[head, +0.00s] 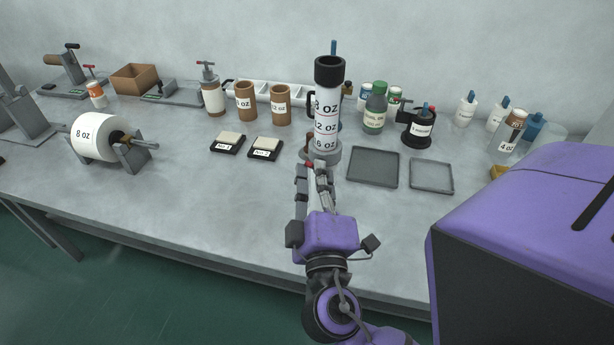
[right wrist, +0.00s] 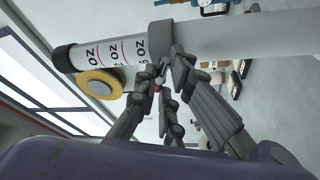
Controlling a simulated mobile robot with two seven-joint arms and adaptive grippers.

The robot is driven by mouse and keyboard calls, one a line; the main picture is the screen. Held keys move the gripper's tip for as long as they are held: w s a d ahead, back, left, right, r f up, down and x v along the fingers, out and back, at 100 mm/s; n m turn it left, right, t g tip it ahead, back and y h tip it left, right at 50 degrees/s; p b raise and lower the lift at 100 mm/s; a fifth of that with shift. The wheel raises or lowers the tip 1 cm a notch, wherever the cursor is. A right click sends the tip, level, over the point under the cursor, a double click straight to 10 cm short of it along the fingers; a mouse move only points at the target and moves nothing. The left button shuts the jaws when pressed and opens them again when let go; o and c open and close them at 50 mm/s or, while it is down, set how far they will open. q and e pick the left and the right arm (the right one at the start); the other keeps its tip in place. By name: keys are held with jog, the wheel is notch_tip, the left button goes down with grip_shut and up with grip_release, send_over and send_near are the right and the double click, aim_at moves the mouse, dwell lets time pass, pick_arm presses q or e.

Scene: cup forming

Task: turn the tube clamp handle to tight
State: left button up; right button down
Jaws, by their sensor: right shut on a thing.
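The clear tube (head: 327,105) stands upright on the table, marked in ounces, with a black top ring (head: 329,70). Its grey clamp base (head: 325,152) is at the foot. My right gripper (head: 318,168) is at the near side of the base, shut on the clamp handle, which is mostly hidden by the fingers. A small red part (head: 308,164) shows beside the fingertips. In the right wrist view the fingers (right wrist: 165,82) close around a small red tip just beside the tube (right wrist: 115,50). The handle's angle cannot be told. My left gripper is not in view.
Right of the tube lie a dark tray (head: 373,181) and a smaller grey tray (head: 431,190). Two black scales (head: 265,157) lie to its left. Brown cups (head: 246,101) and bottles (head: 375,107) stand behind. The table front left of my arm is clear.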

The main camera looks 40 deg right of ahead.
pick_arm(q)
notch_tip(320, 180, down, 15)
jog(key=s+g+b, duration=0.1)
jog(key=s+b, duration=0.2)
jog(key=b, duration=1.2)
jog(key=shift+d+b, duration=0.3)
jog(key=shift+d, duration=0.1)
pick_arm(e)
jog(key=shift+w+a+f+m+g+h, duration=0.15)
jog(key=shift+m+g+h, duration=0.95)
jog(key=shift+m, duration=2.35)
jog(key=shift+w+f+m+g+h, duration=0.1)
jog(key=shift+m+g+h, duration=0.35)
jog(key=shift+m+h, duration=2.15)
jog(key=shift+w+a+f+m+g+h, duration=0.15)
jog(key=shift+m+g+h, duration=0.5)
jog(key=shift+m, duration=3.7)
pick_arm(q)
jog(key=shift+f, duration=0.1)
pick_arm(e)
jog(key=shift+s+g, duration=0.15)
jog(key=shift+g, duration=0.15)
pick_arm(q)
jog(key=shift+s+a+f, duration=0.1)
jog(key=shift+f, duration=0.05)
